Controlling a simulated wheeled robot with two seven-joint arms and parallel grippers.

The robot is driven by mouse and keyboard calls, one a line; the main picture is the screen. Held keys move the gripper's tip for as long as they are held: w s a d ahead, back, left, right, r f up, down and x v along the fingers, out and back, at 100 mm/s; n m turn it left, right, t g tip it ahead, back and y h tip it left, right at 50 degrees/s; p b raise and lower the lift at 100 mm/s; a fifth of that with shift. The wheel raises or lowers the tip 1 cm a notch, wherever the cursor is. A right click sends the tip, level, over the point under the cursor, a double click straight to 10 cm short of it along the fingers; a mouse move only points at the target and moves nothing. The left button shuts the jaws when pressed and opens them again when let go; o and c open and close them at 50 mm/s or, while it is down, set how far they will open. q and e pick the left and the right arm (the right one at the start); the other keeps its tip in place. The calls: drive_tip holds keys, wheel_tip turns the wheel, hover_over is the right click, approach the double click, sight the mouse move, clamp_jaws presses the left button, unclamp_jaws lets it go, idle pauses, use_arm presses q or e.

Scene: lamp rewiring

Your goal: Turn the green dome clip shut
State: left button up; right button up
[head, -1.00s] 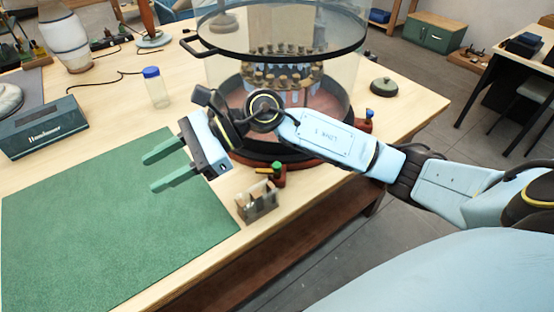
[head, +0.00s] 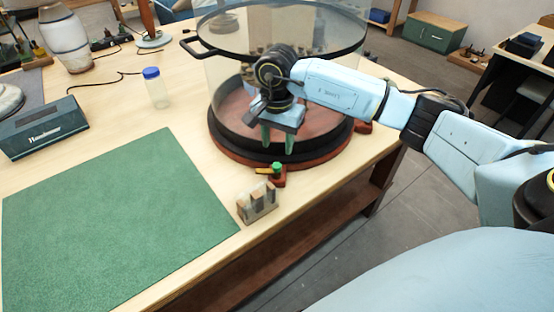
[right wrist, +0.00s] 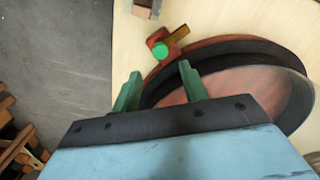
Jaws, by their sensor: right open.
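The green dome clip (head: 277,168) sits at the near edge of the round dome base (head: 230,152), on a small red-brown block with a yellow-brown tab pointing left in the head view. The right wrist view also shows the clip (right wrist: 160,50), just beyond my fingertips. My right gripper (head: 277,148) is open and empty, its green fingers pointing down above the near part of the base; its fingers (right wrist: 158,82) also show in the right wrist view. The fingers look apart from the clip. The clear dome (head: 345,60) stands over the base. My left gripper is not in view.
A small wooden holder (head: 258,203) stands right of the green mat (head: 120,220), close to the clip. A blue-capped jar (head: 156,88) stands left of the dome. A dark box (head: 42,127) lies farther left. The mat is clear.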

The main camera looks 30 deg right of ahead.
sight(277, 165)
wheel_tip(277, 165, down, 7)
idle(0.3)
clamp_jaws()
